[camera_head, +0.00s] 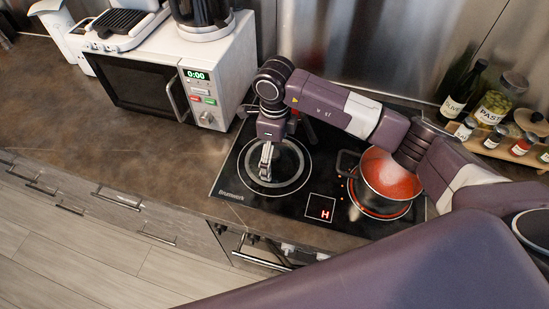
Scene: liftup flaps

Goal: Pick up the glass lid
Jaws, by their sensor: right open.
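A round, greyish see-through disc with a pale rim, which looks like the glass lid (288,163), lies on the left burner of the black cooktop (232,180). I cannot clearly tell its edge from the burner's ring. My right gripper (266,172) points down over this disc, with its fingers open. They look empty, and I cannot tell whether they touch it. The gripper hides part of the disc and any knob. A pot (388,178) with red contents stands uncovered on the right burner. My left gripper is not in view.
A white microwave (215,75) stands left of the cooktop, with a coffee maker (203,25) on top. Jars and bottles (492,108) stand on the right. My right arm spans above the pot. The left counter (60,110) is clear.

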